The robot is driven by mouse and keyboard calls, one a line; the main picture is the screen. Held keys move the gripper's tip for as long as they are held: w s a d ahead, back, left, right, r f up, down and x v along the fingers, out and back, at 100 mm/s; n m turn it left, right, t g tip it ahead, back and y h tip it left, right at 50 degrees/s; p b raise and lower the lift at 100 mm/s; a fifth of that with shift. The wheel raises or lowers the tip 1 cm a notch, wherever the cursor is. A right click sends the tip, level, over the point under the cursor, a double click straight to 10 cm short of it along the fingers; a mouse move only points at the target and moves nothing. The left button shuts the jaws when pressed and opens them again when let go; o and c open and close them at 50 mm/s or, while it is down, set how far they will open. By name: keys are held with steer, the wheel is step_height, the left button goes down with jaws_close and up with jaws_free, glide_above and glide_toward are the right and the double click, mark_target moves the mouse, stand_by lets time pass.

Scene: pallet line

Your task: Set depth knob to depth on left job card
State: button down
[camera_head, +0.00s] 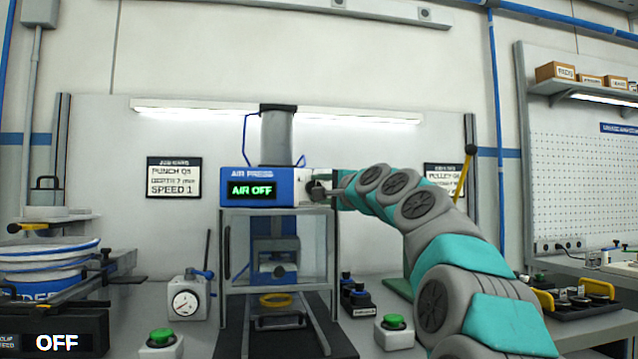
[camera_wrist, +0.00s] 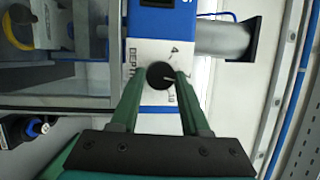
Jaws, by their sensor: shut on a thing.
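The left job card (camera_head: 174,178) hangs on the back wall; it reads PUNCH, a blurred depth line that looks like 7 mm, and SPEED 1. The air press (camera_head: 256,187) has a blue head with a green AIR OFF display. The black depth knob (camera_wrist: 160,75) sits on its white panel beside the printed word DEPTH and a 4. A white mark on the knob points right and slightly down in the wrist view. My gripper (camera_wrist: 161,84) is shut on the knob, one green finger each side. Most scale numbers are hidden. In the head view my arm partly hides the knob.
Green buttons (camera_head: 162,337) and (camera_head: 394,322) stand at the press's front sides. A gauge (camera_head: 186,303) stands left of the press. Several caged press parts sit behind a clear guard (camera_head: 325,250).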

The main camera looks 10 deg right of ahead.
steer(key=shift+n+g+p, duration=0.3)
steer(key=shift+n+p, duration=0.15)
steer(key=shift+n, duration=0.65)
steer(key=shift+c, duration=1.9)
jaws_free()
steer(key=b+v, duration=0.1)
steer(key=v, duration=0.6)
steer(key=shift+s+r, duration=0.15)
steer(key=shift+s, duration=0.2)
